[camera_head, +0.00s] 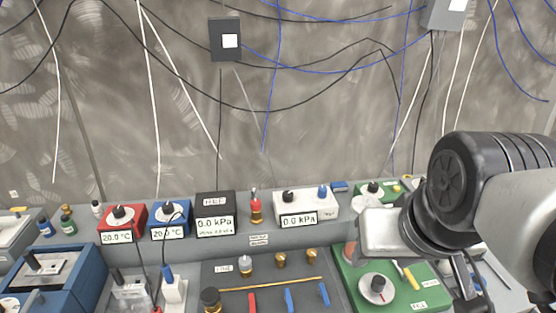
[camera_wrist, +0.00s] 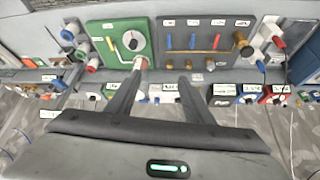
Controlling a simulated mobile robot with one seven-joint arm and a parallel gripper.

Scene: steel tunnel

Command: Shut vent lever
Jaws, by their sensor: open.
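A dark grey valve panel (camera_head: 222,285) carries a horizontal brass pipe (camera_head: 270,285) and several small levers. A red lever (camera_head: 252,302), a middle blue lever (camera_head: 289,297) and a right blue lever (camera_head: 324,293) point roughly the same way, across the pipe. The panel shows upside down in the wrist view (camera_wrist: 205,62), with the red lever (camera_wrist: 216,42) right of the two blue ones. Its labels are too small to read, so I cannot tell which lever is the vent. My gripper (camera_wrist: 162,70) is open and empty, its fingers apart near the panel's edge in that view.
A green panel (camera_head: 350,285) with a black-knobbed dial and a yellow lever (camera_head: 411,278) adjoins on the right, partly behind my arm. Boxes with pressure displays (camera_head: 215,205) stand behind. Brass fittings (camera_head: 280,260) rise from the valve panel. Cables hang from the wall.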

